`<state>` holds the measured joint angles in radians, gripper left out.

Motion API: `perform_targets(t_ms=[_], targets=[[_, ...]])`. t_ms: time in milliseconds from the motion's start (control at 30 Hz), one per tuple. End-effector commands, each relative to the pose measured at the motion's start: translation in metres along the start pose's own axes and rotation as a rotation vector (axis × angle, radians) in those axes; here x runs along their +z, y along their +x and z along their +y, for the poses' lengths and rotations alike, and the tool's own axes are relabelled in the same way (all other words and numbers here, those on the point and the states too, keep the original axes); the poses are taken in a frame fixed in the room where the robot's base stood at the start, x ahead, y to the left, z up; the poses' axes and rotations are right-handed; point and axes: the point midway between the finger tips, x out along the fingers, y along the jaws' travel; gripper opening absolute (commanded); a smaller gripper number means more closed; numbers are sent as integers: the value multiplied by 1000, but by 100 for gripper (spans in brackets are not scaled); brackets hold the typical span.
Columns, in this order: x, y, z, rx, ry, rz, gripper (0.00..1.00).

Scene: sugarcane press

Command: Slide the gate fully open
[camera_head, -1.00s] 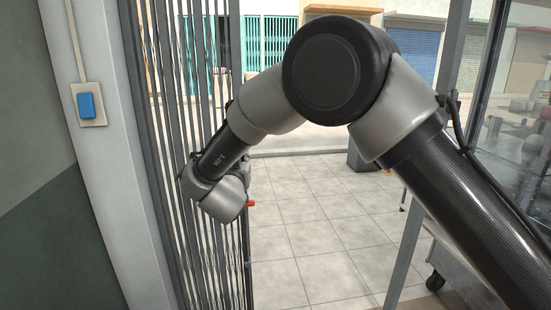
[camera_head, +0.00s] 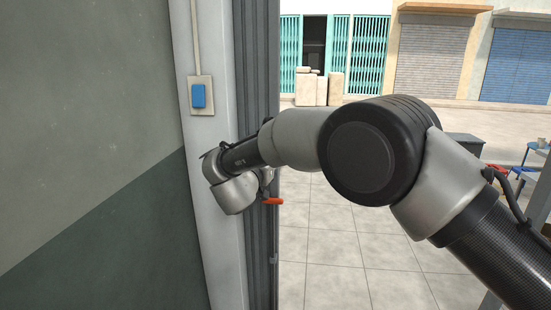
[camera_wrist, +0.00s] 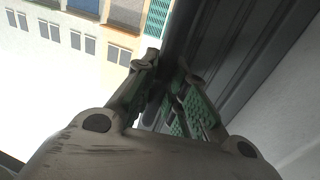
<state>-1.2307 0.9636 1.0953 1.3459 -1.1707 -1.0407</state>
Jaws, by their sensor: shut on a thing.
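The gate (camera_head: 259,90) is a dark grey folding gate, bunched into a narrow stack against the pale post at the left of the opening. Its slats (camera_wrist: 232,62) also show in the wrist view. My gripper (camera_head: 266,182) is at the gate's free edge, partly hidden by my wrist. In the wrist view my gripper (camera_wrist: 168,66) has its green-padded fingers closed around a dark upright part of the gate. A small orange-red piece (camera_head: 273,201) sticks out beside the fingers at the gate edge; I cannot tell what it belongs to.
A pale post (camera_head: 208,145) with a blue switch (camera_head: 198,95) and a green-grey wall (camera_head: 90,140) stand close on the left. The tiled floor (camera_head: 335,255) in the opening is clear. Stacked blocks (camera_head: 318,88) stand outside, and small items lie at the far right.

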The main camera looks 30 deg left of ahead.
Motion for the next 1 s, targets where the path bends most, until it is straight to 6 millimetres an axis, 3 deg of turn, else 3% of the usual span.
perform_targets(t_ms=[200,233,367,733,867,1000], targets=[[-3,-2,-6,-16,3,3,0],[-4,-2,-6,-16,3,4,15],[-3,-2,-5,-14,3,3,35],[-2,-6,-3,-9,3,2,35],[-2,-25,-4,-11,1,1,35],[-2,-57,-4,-13,2,2,35]])
